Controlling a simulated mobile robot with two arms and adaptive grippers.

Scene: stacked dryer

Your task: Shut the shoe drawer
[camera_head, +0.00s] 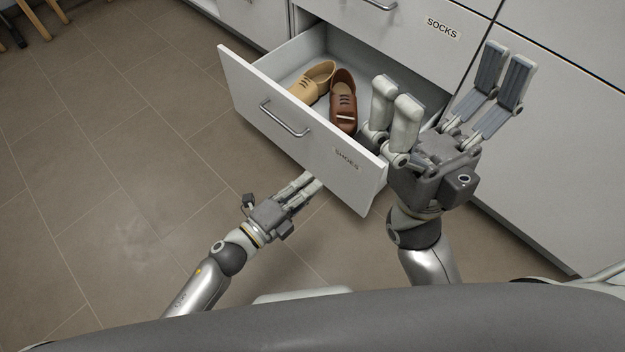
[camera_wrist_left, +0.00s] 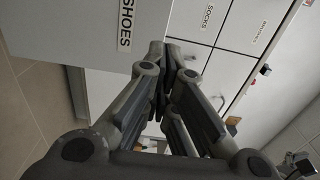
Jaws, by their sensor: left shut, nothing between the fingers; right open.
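The shoe drawer (camera_head: 302,146) is pulled out of the white cabinet, with a bar handle (camera_head: 284,119) and a SHOES label (camera_head: 347,160) on its front. A tan shoe (camera_head: 314,82) and a brown shoe (camera_head: 343,100) lie inside. My left gripper (camera_head: 312,182) is shut and empty, low in front of the drawer front; I cannot tell if it touches. In the left wrist view its fingers are together (camera_wrist_left: 165,50) near the SHOES front (camera_wrist_left: 85,30). My right gripper (camera_head: 450,90) is open with fingers spread, at the drawer's right end, hiding part of its right side.
A closed drawer labelled SOCKS (camera_head: 442,28) is above the shoe drawer. A flat cabinet panel (camera_head: 550,140) stands to the right. Tiled floor (camera_head: 120,150) at the left is clear, with wooden furniture legs (camera_head: 38,18) at the far top left.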

